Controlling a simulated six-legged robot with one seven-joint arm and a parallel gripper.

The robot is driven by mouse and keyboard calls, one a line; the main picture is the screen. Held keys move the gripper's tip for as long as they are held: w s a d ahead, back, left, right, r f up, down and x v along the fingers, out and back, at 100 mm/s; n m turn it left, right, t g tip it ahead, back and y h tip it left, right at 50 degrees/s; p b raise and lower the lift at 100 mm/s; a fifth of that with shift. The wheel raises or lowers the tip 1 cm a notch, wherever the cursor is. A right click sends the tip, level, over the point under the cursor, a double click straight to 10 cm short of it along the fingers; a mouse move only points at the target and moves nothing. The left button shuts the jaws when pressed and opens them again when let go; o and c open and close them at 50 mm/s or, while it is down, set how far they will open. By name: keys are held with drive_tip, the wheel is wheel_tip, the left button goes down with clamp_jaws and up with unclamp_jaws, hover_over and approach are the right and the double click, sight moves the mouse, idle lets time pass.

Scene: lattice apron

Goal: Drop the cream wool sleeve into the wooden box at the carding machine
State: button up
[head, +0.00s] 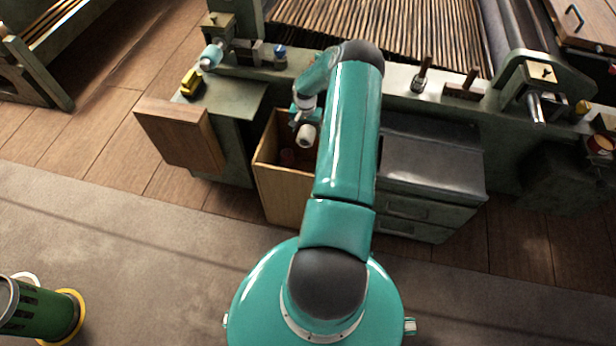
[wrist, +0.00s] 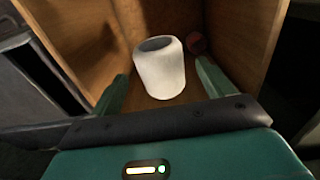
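The cream wool sleeve (wrist: 165,75) is a short, ribbed hollow cylinder. In the wrist view it is between and just beyond the fingers of my gripper (wrist: 162,80), with a visible gap on each side. The fingers are spread open. In the head view the sleeve (head: 307,136) shows as a pale end just below my gripper (head: 303,120), over the opening of the wooden box (head: 283,192). The box walls (wrist: 238,40) surround the sleeve in the wrist view. I cannot tell whether the sleeve touches the box floor.
A dark red object (wrist: 196,43) lies inside the box. A brown wooden panel (head: 180,135) stands left of the box, and a grey drawer cabinet (head: 430,165) stands right. The carding machine (head: 390,30) is behind. A green bin (head: 42,308) is at lower left.

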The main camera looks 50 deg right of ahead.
drive_tip(key=shift+o, duration=0.3)
wheel_tip(320, 180, up, 14)
idle(0.5)
drive_tip(key=shift+f, duration=0.1)
